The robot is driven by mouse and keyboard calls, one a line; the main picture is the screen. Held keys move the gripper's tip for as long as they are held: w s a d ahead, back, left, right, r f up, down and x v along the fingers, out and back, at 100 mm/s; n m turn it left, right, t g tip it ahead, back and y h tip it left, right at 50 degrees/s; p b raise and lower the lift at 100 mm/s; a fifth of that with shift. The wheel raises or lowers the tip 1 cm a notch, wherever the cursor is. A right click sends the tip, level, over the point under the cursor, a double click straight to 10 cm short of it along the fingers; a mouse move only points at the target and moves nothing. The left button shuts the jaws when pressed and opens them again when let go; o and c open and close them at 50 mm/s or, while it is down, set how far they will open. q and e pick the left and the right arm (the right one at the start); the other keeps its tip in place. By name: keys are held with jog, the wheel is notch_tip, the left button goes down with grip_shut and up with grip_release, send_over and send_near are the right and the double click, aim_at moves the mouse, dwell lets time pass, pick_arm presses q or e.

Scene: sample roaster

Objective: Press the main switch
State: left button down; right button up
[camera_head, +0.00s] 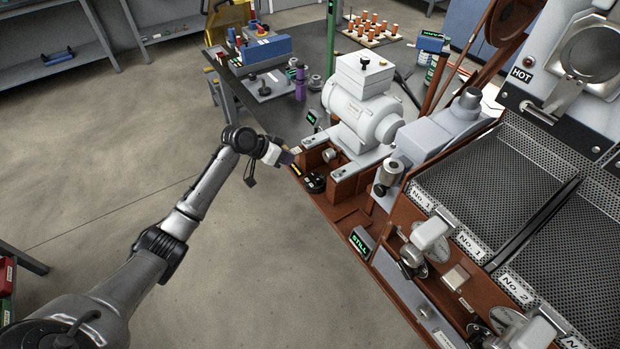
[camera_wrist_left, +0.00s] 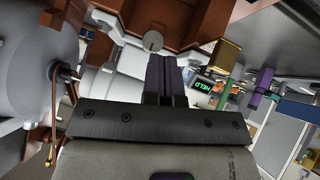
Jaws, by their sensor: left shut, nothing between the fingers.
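My left gripper (camera_head: 287,158) reaches in from the left to the near left end of the brown roaster base (camera_head: 350,218). Its dark fingers, also in the left wrist view (camera_wrist_left: 166,74), are shut with nothing between them. I cannot tell which part is the main switch, or whether the fingertips touch anything. In the left wrist view a grey round disc (camera_wrist_left: 152,41) on a brown housing lies just beyond the fingertips. My right gripper is not in view.
A grey motor-like housing (camera_head: 362,108) stands behind the fingers. A green-lit "STILL" display (camera_head: 362,243) sits on the base's near edge; a "HELD" display (camera_wrist_left: 203,86) shows in the wrist view. Perforated trays (camera_head: 500,170) lie right. The floor (camera_head: 110,150) at left is clear.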

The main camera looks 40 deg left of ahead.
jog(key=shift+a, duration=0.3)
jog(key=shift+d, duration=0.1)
pick_arm(q)
jog(key=shift+f, duration=0.1)
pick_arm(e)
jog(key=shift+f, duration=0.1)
pick_arm(q)
jog(key=b, duration=0.5)
send_near(318, 179)
jog(key=w+f, duration=0.1)
jog(key=w+d, duration=0.1)
jog(key=w, duration=0.1)
jog(key=w+f, duration=0.1)
jog(key=shift+w+d+f, duration=0.25)
jog(key=shift+d+f, duration=0.05)
jog(key=shift+s+d+f, duration=0.2)
jog(key=shift+f, duration=0.75)
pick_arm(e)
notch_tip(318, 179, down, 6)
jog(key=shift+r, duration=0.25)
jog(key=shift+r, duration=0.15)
